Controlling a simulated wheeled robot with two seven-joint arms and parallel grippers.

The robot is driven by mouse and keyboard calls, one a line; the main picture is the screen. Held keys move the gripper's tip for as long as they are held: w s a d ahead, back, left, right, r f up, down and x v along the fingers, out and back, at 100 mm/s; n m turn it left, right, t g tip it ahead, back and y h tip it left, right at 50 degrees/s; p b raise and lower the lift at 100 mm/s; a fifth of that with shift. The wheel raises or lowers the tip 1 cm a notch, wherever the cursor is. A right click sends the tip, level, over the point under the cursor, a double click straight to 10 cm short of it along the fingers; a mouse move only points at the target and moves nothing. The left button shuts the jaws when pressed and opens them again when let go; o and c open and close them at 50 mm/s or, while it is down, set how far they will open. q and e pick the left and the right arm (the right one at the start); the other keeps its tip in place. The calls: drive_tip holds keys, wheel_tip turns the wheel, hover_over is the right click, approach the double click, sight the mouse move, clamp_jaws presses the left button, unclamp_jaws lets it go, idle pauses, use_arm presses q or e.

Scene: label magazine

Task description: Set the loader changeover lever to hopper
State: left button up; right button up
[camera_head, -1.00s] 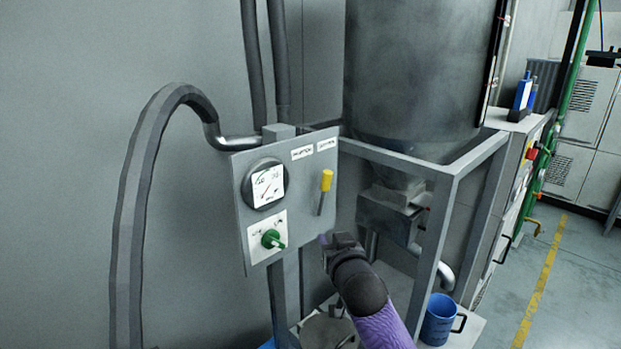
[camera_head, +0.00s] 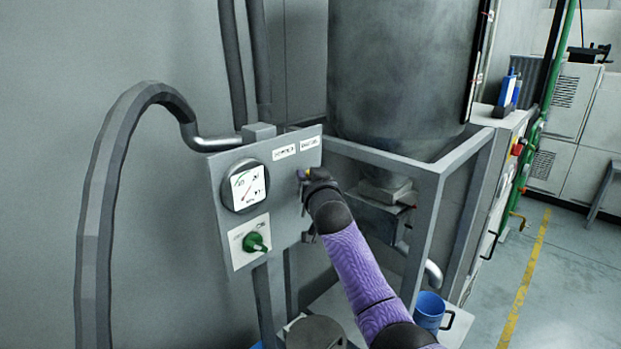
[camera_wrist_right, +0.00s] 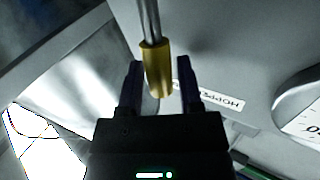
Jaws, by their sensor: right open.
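The changeover lever is on a grey panel (camera_head: 226,172). Its yellow grip (camera_head: 304,174) is mostly hidden behind my right gripper (camera_head: 308,182) in the head view. In the right wrist view the yellow grip (camera_wrist_right: 157,68) on its metal rod lies between the two open dark fingers of my right gripper (camera_wrist_right: 160,88). I cannot tell whether either finger touches it. Two white labels, the left one (camera_head: 284,152) and the right one (camera_head: 310,144), sit above the lever, blurred. In the wrist view a label (camera_wrist_right: 221,96) partly reads HOPPER, upside down. My left gripper is not in view.
A round gauge (camera_head: 244,187) and a green knob (camera_head: 254,242) sit on the panel left of the lever. A large grey hopper vessel (camera_head: 400,80) in a metal frame (camera_head: 425,225) stands behind my right arm.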

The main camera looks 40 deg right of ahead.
clamp_jaws()
idle(0.5)
idle(0.8)
